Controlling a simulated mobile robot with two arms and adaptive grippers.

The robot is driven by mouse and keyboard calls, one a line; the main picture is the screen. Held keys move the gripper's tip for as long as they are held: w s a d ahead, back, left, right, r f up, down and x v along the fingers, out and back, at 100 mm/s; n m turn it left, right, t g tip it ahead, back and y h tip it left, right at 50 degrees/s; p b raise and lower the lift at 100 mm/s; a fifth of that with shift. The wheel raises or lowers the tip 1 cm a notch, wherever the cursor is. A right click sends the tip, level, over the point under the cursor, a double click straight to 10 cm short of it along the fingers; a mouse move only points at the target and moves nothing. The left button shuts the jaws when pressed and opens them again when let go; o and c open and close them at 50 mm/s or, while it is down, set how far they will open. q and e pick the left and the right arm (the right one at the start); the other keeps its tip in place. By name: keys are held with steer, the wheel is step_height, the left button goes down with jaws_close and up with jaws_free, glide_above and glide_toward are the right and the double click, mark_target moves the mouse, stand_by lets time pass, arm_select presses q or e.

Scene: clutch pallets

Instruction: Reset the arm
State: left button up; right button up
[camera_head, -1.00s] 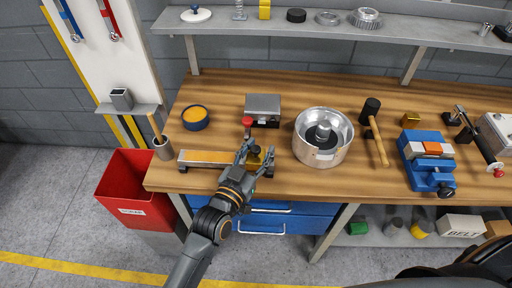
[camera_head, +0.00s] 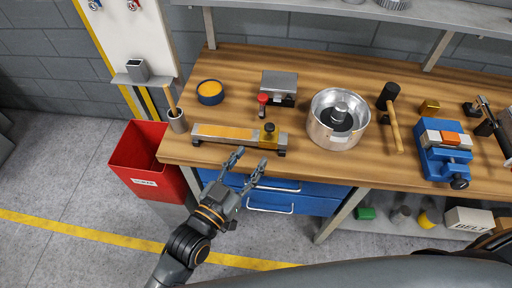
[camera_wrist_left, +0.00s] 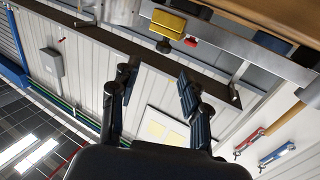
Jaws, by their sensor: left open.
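My left gripper (camera_head: 246,167) is open and empty in the head view. Its fingers are spread in front of the workbench's front edge, over the blue drawers. In the left wrist view the two fingers (camera_wrist_left: 155,90) stand apart with nothing between them. A long metal fixture with an orange-brown strip (camera_head: 228,133) and a brass block (camera_head: 269,129) lies on the bench just beyond the fingertips, apart from them. My right gripper is not in view.
The wooden bench (camera_head: 300,62) holds a silver bowl-shaped housing (camera_head: 323,134), a mallet (camera_head: 394,124), a blue vise (camera_head: 437,160), a red-knobbed metal block (camera_head: 279,82) and a blue-rimmed dish (camera_head: 210,93). A red bin (camera_head: 136,151) stands at the left. The floor in front is clear.

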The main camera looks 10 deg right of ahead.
arm_select(q)
steer(key=shift+s+a, duration=0.15)
steer(key=shift+s, duration=0.05)
stand_by(0.4)
steer(key=s+a+f+n+g+y, duration=0.25)
steer(key=s+a+f+y, duration=0.2)
steer(key=a, duration=0.35)
steer(key=s+a+f+n+g+y, duration=0.25)
steer(key=s+a+f+g, duration=0.2)
steer(key=a, duration=0.45)
steer(key=s+a+f+n+g+y, duration=0.1)
steer(key=s+a+f+g+y, duration=0.2)
steer(key=s+a+y, duration=0.35)
step_height(320, 180, down, 24)
steer(key=a+g+h, duration=0.1)
steer(key=h, duration=0.1)
steer(key=s+a+f+g, duration=0.1)
steer(key=s+a+f, duration=0.2)
steer(key=s+f, duration=1.4)
steer(key=shift+a+f+g, duration=0.15)
steer(key=shift+f+g, duration=0.15)
steer(key=shift+f, duration=0.05)
